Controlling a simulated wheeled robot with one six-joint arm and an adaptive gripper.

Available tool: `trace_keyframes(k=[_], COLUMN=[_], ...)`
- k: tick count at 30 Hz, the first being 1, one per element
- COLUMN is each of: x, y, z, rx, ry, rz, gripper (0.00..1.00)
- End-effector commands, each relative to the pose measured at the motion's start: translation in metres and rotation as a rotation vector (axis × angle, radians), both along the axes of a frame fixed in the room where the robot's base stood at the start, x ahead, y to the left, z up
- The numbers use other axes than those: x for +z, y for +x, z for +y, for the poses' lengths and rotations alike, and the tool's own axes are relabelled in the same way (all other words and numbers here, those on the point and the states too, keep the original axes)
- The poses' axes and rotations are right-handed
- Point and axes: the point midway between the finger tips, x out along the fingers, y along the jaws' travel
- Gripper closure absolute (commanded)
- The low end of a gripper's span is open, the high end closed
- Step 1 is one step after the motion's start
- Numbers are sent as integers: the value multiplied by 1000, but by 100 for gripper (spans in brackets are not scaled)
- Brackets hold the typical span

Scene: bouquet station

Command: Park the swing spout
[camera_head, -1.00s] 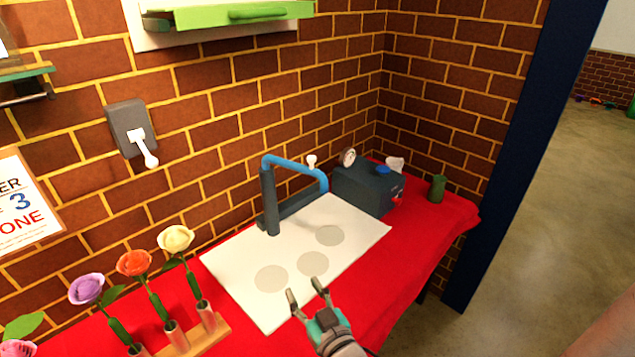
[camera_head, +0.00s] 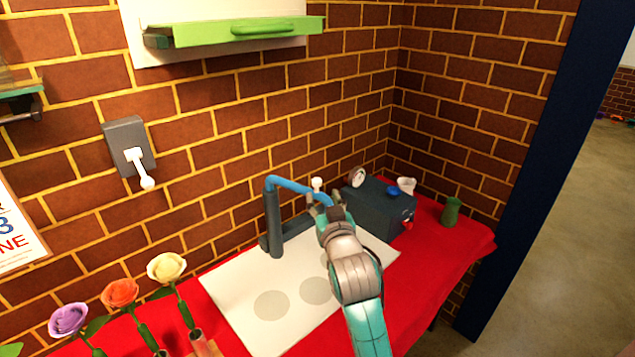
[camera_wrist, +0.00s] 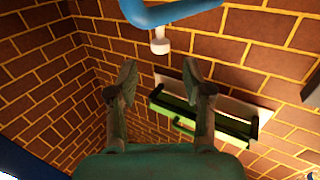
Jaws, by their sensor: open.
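The blue swing spout (camera_head: 290,185) reaches right from the top of a dark upright post (camera_head: 272,225). A white knob (camera_head: 317,184) stands on it near its outer end. My gripper (camera_head: 321,198) is at that outer end and hides the tip of the spout. In the wrist view, my gripper (camera_wrist: 160,75) is open with nothing between its fingers. The blue spout (camera_wrist: 180,12) crosses the top of that view, and its white knob (camera_wrist: 160,44) shows just beyond the gap between the fingertips. I cannot tell whether a finger touches the spout.
A white board (camera_head: 240,300) with grey circles lies under the spout; my arm covers part of it. A dark box (camera_head: 375,210) with a gauge stands close to the right of my gripper. A green vase (camera_head: 451,211) is farther right. Flowers in holders (camera_head: 197,340) stand at lower left.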

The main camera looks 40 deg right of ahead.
Motion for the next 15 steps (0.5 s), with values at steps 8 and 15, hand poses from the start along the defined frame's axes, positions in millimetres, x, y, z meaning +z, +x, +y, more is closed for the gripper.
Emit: trace_keyframes(k=[8,15], x=[1,0], y=[44,66], z=[-24,-36], rx=[-1,0], ry=[0,0], rz=[-1,-1], gripper=[50,50])
